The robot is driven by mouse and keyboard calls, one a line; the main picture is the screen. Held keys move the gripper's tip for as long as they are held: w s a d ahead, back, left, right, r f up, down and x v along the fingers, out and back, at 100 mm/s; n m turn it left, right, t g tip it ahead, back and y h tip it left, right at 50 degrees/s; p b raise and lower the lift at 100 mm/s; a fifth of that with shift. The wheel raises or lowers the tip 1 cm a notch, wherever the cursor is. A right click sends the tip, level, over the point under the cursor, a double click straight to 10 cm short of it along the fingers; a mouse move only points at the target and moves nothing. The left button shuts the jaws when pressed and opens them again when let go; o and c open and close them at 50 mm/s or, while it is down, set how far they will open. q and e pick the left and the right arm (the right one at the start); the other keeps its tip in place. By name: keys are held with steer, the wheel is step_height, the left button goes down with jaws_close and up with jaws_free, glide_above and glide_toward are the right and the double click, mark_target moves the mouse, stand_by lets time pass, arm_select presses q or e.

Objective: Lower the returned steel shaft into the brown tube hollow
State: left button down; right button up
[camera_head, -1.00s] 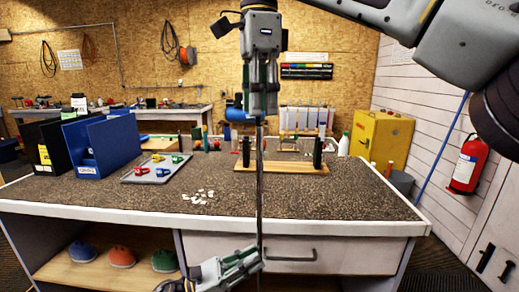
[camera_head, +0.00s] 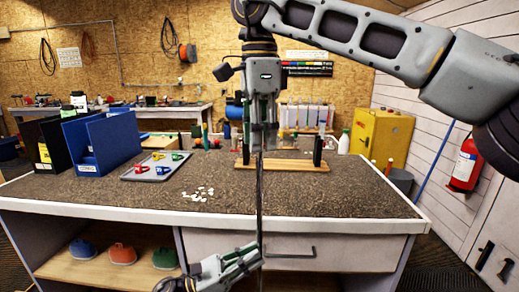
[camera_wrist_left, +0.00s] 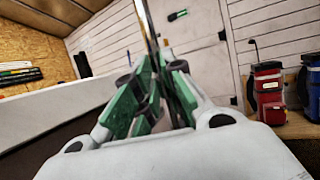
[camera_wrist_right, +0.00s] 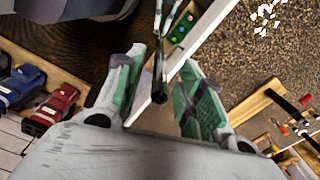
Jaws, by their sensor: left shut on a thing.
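The long, thin dark steel shaft (camera_head: 260,200) stands upright in front of the bench; its lower end is out of view. My left gripper (camera_head: 257,256) is shut on it low down, below the bench top's front edge. In the left wrist view, the shaft (camera_wrist_left: 149,28) rises between the closed green pads. My right gripper (camera_head: 263,145) points down around the shaft's top. In the right wrist view, the shaft's dark end (camera_wrist_right: 160,97) lies between the parted pads, with gaps on both sides. I cannot make out the brown tube hollow.
The speckled bench (camera_head: 350,195) carries a wooden stand (camera_head: 285,167) with black posts, a grey tray (camera_head: 157,167) of coloured parts, white scraps (camera_head: 200,192) and a blue bin (camera_head: 103,145). A drawer handle (camera_head: 292,255) is close to the left gripper.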

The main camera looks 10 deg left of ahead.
steer(key=shift+f, duration=1.65)
jaws_close()
arm_select(q)
steer(key=c, duration=1.4)
jaws_free()
steer(key=shift+a, duration=0.15)
steer(key=shift+v, duration=5.9)
steer(key=shift+s+f, duration=0.1)
steer(key=shift+f, duration=0.05)
